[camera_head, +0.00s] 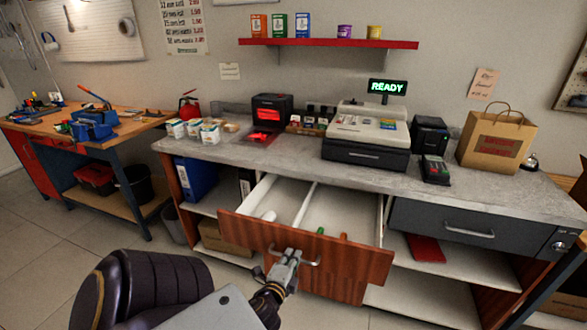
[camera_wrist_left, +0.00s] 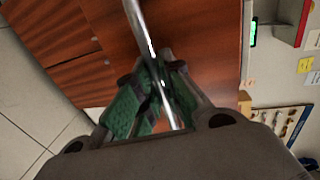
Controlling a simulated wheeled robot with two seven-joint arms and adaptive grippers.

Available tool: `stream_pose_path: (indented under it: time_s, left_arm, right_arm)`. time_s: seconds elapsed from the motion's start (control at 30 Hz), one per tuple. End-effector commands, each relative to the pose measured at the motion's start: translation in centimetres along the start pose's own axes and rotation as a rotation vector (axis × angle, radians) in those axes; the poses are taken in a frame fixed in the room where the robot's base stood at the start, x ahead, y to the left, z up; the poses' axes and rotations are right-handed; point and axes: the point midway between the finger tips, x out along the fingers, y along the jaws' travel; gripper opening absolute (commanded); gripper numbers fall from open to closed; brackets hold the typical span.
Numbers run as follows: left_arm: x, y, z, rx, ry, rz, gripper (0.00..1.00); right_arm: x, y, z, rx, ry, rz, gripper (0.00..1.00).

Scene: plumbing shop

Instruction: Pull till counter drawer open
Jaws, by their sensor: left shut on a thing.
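The till counter drawer (camera_head: 350,262) has a reddish wood front and stands pulled out from the grey-topped counter in the head view. Its pale inside shows a divider and a few small items. My left gripper (camera_head: 284,262) is at the drawer front, shut on the metal bar handle (camera_head: 309,263). In the left wrist view the handle (camera_wrist_left: 140,30) runs between the green-padded fingers of the left gripper (camera_wrist_left: 155,95), against the wood front (camera_wrist_left: 95,50). The fingers hide part of the handle. My right gripper is not in view.
The counter top (camera_head: 290,151) carries a cash register (camera_head: 365,135), a card terminal (camera_head: 435,170) and a paper bag (camera_head: 495,142). A grey drawer (camera_head: 445,222) to the right is closed. A workbench (camera_head: 130,125) stands at the left. Tiled floor (camera_head: 60,240) is clear there.

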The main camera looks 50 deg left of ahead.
Motion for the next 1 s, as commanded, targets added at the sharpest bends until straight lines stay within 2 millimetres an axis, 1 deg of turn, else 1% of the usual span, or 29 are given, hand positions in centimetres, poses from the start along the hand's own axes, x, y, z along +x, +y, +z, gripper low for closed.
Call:
stream_pose_path:
  time_s: [0.23,0.27,0.4,0.43,0.67,1.0]
  left_arm:
    - [0.0,0.0,0.0,0.0,0.001,0.0,0.0]
    - [0.0,0.0,0.0,0.0,0.001,0.0,0.12]
    - [0.0,0.0,0.0,0.0,0.001,0.0,0.3]
    - [0.0,0.0,0.0,0.0,0.001,0.0,0.32]
    - [0.0,0.0,0.0,0.0,0.001,0.0,0.32]
    - [0.0,0.0,0.0,0.0,0.001,0.0,0.32]
  right_arm:
    - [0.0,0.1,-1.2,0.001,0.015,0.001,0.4]
    - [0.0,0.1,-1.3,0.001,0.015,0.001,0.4]
    - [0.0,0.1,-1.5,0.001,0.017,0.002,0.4]
    - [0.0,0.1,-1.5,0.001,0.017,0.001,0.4]
    - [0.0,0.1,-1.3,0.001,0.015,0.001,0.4]
    - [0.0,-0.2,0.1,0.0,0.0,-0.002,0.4]
